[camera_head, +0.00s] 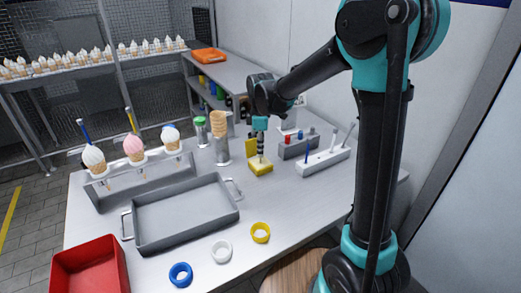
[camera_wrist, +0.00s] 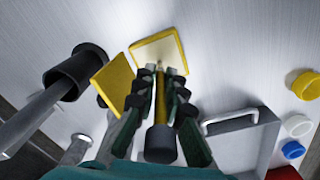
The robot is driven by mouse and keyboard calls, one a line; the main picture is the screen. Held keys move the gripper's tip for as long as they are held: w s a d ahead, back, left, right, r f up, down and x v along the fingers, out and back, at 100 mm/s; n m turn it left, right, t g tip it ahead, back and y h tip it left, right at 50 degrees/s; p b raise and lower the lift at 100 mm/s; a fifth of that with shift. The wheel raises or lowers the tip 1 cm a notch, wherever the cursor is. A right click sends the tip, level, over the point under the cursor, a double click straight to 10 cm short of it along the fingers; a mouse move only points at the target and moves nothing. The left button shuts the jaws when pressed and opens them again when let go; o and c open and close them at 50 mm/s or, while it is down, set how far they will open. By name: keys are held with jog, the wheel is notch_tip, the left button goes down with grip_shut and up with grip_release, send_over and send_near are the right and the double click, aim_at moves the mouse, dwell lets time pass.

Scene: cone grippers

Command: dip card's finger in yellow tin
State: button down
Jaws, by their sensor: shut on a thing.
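The yellow tin (camera_head: 261,169) stands open on the worktable, its lid (camera_head: 250,147) raised behind it. In the wrist view the tin (camera_wrist: 174,42) has a pale inside, and the yellow lid (camera_wrist: 112,84) tilts up at left. My gripper (camera_head: 261,148) is above the tin. In the wrist view my gripper (camera_wrist: 163,85) is shut on a yellow-brown finger (camera_wrist: 161,98) with a dark end. The finger's tip points down over the pale inside and appears to reach it; exact contact is unclear. I cannot make out a card for certain.
A white rack (camera_head: 325,163) with upright sticks and a grey block (camera_head: 298,148) stand right of the tin. A cone stack (camera_head: 219,124) and green-topped jar (camera_head: 201,130) stand left. A grey tray (camera_head: 185,238), colored rings and a red bin (camera_head: 90,268) fill the front.

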jog(key=shift+r, duration=3.45)
jog(key=shift+w, duration=0.1)
